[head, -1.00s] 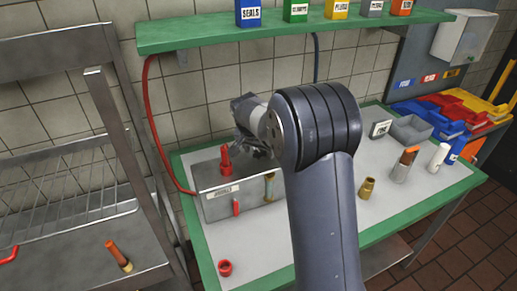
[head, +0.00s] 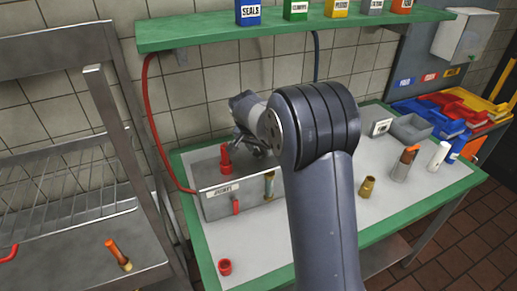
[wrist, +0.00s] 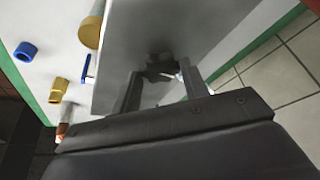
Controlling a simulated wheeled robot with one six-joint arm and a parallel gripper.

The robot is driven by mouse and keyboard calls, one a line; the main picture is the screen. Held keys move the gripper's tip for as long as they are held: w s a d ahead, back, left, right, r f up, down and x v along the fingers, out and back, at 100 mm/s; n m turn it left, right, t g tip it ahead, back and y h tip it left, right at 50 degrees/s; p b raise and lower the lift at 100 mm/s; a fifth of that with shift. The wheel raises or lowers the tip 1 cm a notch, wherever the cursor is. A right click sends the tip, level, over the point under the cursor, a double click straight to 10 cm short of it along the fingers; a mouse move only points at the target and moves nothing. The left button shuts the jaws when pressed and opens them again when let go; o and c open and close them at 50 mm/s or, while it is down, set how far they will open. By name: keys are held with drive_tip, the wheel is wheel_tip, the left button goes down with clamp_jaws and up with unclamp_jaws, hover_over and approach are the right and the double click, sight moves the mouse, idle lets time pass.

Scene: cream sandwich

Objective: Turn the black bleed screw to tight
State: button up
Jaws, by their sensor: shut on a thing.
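My gripper (wrist: 162,88) is over the top of the grey metal block (wrist: 125,38), and its two fingers stand on either side of a dark, lobed knob, the black bleed screw (wrist: 160,66). The gripper is shut on the screw. In the head view my gripper (head: 258,146) is at the back of the block (head: 215,207), partly behind my own arm. The screw cannot be made out in that view, and its exact angle is unclear.
A red fitting (head: 225,158) stands on the block left of my gripper. A red hose (head: 155,130) runs down the left. A red ring (head: 225,267) and a brass fitting (head: 367,187) stand on the bench. The green shelf (head: 215,40) hangs above.

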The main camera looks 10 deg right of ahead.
drive_tip(key=m+b, duration=0.1)
drive_tip(key=m+h, duration=0.1)
drive_tip(key=m, duration=0.1)
drive_tip(key=shift+w+a+f+g+b, duration=0.1)
drive_tip(key=shift+w+a+g+b, duration=0.1)
drive_tip(key=shift+g+b, duration=0.2)
drive_tip(key=m+g, duration=0.1)
drive_tip(key=m, duration=0.4)
drive_tip(key=shift+w+g+h, duration=0.2)
drive_tip(key=shift+g+h, duration=0.2)
drive_tip(key=m+g+p, duration=0.1)
drive_tip(key=m, duration=0.3)
drive_tip(key=shift+w+r+m+g+p, duration=0.2)
drive_tip(key=shift+m+g+p, duration=0.1)
drive_tip(key=shift+g+p, duration=0.1)
drive_tip(key=m+p, duration=0.1)
drive_tip(key=m, duration=0.1)
drive_tip(key=m+g+p, duration=0.1)
drive_tip(key=m, duration=0.1)
drive_tip(key=shift+w+m+g+y, duration=0.2)
drive_tip(key=shift+m+g+y, duration=0.1)
drive_tip(key=shift+m+y, duration=0.1)
drive_tip(key=o, duration=1)
drive_tip(key=shift+f, duration=0.1)
drive_tip(key=shift+c, duration=0.2)
drive_tip(key=v, duration=0.7)
